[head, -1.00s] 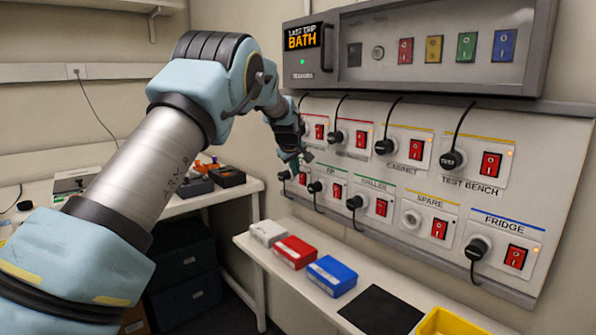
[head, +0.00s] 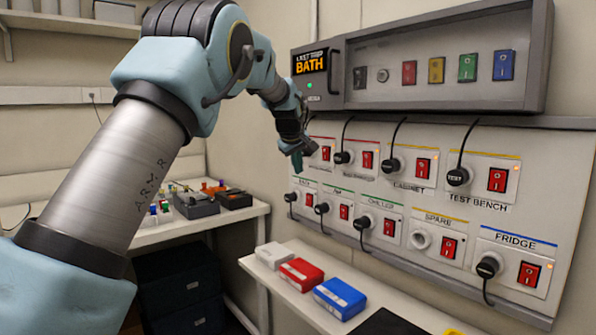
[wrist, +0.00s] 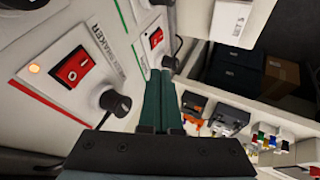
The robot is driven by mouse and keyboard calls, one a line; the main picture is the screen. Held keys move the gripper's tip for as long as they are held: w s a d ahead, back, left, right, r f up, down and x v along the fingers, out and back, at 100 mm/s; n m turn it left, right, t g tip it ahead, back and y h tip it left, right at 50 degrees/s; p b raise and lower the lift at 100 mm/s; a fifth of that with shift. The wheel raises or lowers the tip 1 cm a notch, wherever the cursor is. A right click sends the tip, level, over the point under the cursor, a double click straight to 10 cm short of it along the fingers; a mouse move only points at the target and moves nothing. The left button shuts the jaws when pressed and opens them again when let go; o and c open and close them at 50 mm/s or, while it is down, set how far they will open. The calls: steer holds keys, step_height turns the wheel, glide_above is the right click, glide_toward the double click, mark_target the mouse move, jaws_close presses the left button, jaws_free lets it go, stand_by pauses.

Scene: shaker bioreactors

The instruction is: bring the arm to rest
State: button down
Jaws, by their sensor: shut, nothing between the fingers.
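My arm (head: 160,140) reaches from the lower left toward the wall panel. My gripper (head: 297,160) is in front of the panel's left end, near the leftmost sockets and switches. In the wrist view its two dark green fingers (wrist: 163,105) lie together, shut with nothing between them. A red rocker switch (wrist: 72,67) and a black plug (wrist: 115,102) show left of the fingers in that view. I cannot tell whether the fingertips touch the panel.
The panel (head: 400,215) carries two rows of plugs and red switches. Above it juts a grey control box (head: 440,100). Below, a white shelf (head: 275,283) holds a red box (head: 301,272) and a blue box (head: 339,298). A bench (head: 160,232) with dark devices stands at left.

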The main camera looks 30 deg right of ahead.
steer(key=a+f+g+y, duration=0.1)
steer(key=a+f, duration=0.3)
steer(key=a, duration=1)
steer(key=a+f+y, duration=0.2)
steer(key=a+f, duration=0.3)
steer(key=a, duration=0.8)
steer(key=s+a+f+m+g+y, duration=0.1)
steer(key=s+a+f, duration=0.4)
steer(key=s+a, duration=0.6)
steer(key=s+a+f+m+g, duration=0.1)
steer(key=s+a+f, duration=0.3)
steer(key=s+a, duration=0.8)
steer(key=shift+s+f+g+y, duration=0.4)
steer(key=shift+g, duration=0.3)
